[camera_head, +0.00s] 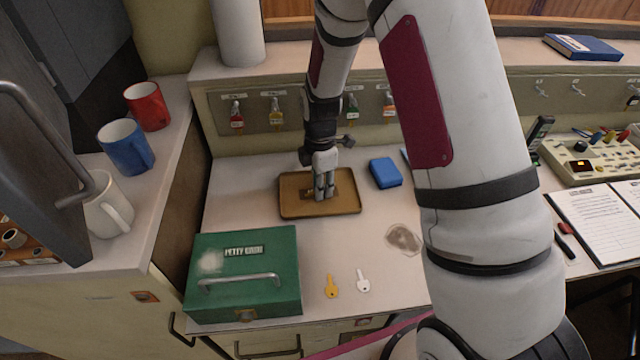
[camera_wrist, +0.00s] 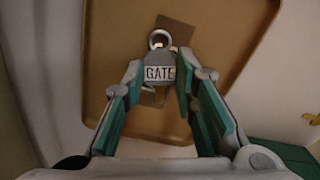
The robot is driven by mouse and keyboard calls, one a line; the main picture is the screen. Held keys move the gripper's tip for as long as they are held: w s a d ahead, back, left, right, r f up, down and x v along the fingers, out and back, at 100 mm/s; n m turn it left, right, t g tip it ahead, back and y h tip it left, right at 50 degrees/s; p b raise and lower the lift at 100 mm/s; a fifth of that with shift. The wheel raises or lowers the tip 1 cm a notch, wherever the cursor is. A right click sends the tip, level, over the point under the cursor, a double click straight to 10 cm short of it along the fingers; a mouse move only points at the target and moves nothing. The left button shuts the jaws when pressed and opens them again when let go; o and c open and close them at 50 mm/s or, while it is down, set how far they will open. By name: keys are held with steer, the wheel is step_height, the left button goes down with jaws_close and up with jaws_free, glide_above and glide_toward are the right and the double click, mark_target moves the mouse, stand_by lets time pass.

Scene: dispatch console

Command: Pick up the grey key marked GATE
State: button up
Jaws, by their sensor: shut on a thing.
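The grey key marked GATE (camera_wrist: 159,73) is between my fingertips in the wrist view, with its white label facing the camera and its ring at the top. My gripper (camera_head: 323,194) is over the brown tray (camera_head: 292,209) in the head view, pointing down, and shut on the key. The tray also fills most of the wrist view (camera_wrist: 225,25). The key's lower part is partly hidden, and I cannot tell whether it still touches the tray. In the head view the fingers hide most of the key.
A green petty cash box (camera_head: 245,290) stands at front left. A blue box (camera_head: 385,173) is right of the tray. Keys with coloured tags hang on the back panel (camera_head: 325,128). Mugs stand at left.

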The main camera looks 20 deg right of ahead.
steer(key=shift+r, duration=0.1)
steer(key=shift+r+p, duration=1.25)
steer(key=shift+r, duration=1.15)
